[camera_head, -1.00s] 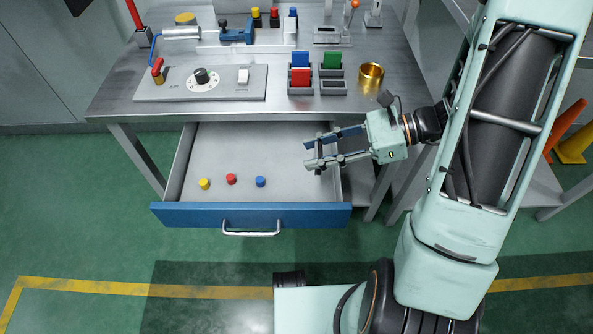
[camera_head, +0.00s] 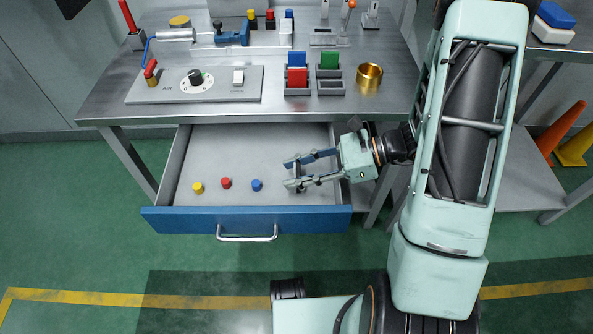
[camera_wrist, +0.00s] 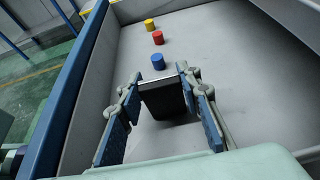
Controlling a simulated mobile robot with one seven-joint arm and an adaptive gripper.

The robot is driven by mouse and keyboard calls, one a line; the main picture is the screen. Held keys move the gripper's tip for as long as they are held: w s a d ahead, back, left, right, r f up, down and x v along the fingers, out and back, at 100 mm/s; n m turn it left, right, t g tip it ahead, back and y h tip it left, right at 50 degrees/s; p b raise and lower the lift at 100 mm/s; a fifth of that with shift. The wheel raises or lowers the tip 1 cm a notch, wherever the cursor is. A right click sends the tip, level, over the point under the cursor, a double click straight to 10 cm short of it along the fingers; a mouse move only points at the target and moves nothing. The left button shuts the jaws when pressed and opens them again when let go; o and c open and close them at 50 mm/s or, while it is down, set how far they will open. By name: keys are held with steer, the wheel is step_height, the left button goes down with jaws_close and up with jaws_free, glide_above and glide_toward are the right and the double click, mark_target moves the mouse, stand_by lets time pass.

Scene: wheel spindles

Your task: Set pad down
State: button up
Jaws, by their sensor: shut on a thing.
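My gripper (camera_head: 291,174) is low over the right part of the open drawer (camera_head: 247,220). In the wrist view, my gripper (camera_wrist: 160,86) is shut on a dark, flat pad (camera_wrist: 166,101) with a pale upper edge. The pad stands on edge between the fingers and is clear of the three caps. I cannot tell whether its lower edge touches the drawer floor. In the head view the pad is mostly hidden by the fingers.
Yellow (camera_head: 198,187), red (camera_head: 226,183) and blue (camera_head: 257,185) caps stand in the drawer, left of my gripper. The drawer floor behind them is bare. The metal bench (camera_head: 200,112) above holds a dial panel (camera_head: 195,85), small bins (camera_head: 297,87) and a brass cup (camera_head: 369,76).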

steer(key=o, duration=1.2)
steer(key=shift+f, duration=0.1)
steer(key=shift+c, duration=0.2)
steer(key=shift+r, duration=0.25)
steer(key=p+v, duration=0.3)
steer(key=v, duration=0.9)
steer(key=shift+f, duration=0.2)
